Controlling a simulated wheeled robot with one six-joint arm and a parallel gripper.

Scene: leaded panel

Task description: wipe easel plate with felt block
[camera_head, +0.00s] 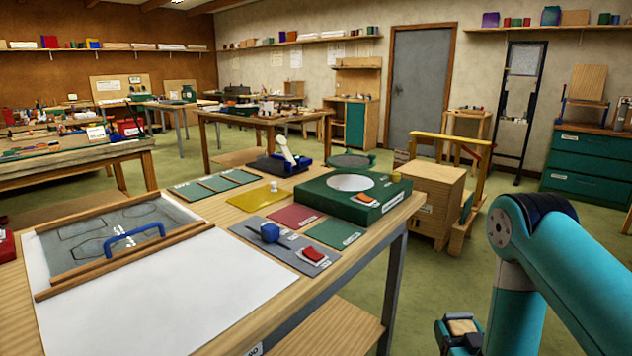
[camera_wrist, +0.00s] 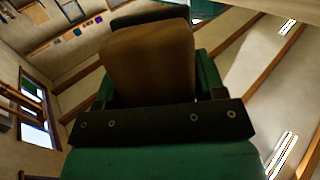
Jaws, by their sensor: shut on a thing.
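My gripper (camera_head: 460,336) hangs low at the bottom right of the head view, above the floor and to the right of the near bench. It is shut on a tan block (camera_head: 462,326), which looks like the felt block.
The near bench (camera_head: 340,240) carries a white sheet (camera_head: 150,290), a grey tray (camera_head: 90,238) with a blue handle, coloured mats and a green box (camera_head: 325,200). A wooden crate (camera_head: 432,200) and green drawers (camera_head: 580,170) stand behind. Green floor lies open between.

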